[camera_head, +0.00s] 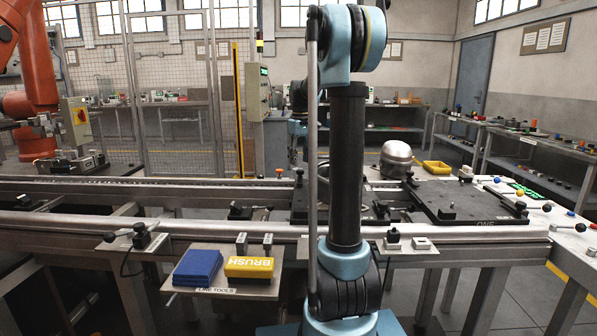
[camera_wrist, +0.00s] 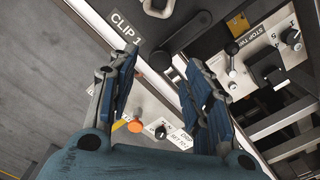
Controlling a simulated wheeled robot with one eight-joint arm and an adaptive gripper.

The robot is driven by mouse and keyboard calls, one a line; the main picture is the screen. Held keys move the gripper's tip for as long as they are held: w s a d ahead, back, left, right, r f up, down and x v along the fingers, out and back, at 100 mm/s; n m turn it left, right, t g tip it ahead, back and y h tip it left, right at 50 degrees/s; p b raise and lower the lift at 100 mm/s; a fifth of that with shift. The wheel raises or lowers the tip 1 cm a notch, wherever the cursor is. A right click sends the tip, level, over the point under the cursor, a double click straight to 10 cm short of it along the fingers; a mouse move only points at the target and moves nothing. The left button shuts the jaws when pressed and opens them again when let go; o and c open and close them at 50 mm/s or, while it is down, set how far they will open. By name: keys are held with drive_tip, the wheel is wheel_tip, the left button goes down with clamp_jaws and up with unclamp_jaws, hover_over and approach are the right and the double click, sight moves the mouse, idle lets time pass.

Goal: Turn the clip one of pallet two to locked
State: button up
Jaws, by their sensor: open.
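In the wrist view, the CLIP 1 label (camera_wrist: 126,27) lies on a dark plate edged by a pale rail. Right of the label is a black bar with rounded ends (camera_wrist: 187,36), apparently the clip's lever, slanting from upper right to lower left. Whether this is locked cannot be read. My gripper (camera_wrist: 158,62) is open and empty, its two blue-padded fingers apart, with the bar's lower end near the gap. Contact is not visible. In the head view, a dark plate (camera_head: 300,210) is partly hidden behind my arm; my gripper cannot be made out.
In the wrist view, an orange knob (camera_wrist: 135,126) and a black knob (camera_wrist: 160,132) show between the fingers. A STOP TWO panel (camera_wrist: 262,45) with levers stands at right.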

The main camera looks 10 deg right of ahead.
sight(300, 170)
drive_tip(key=shift+f, duration=2.4)
clamp_jaws()
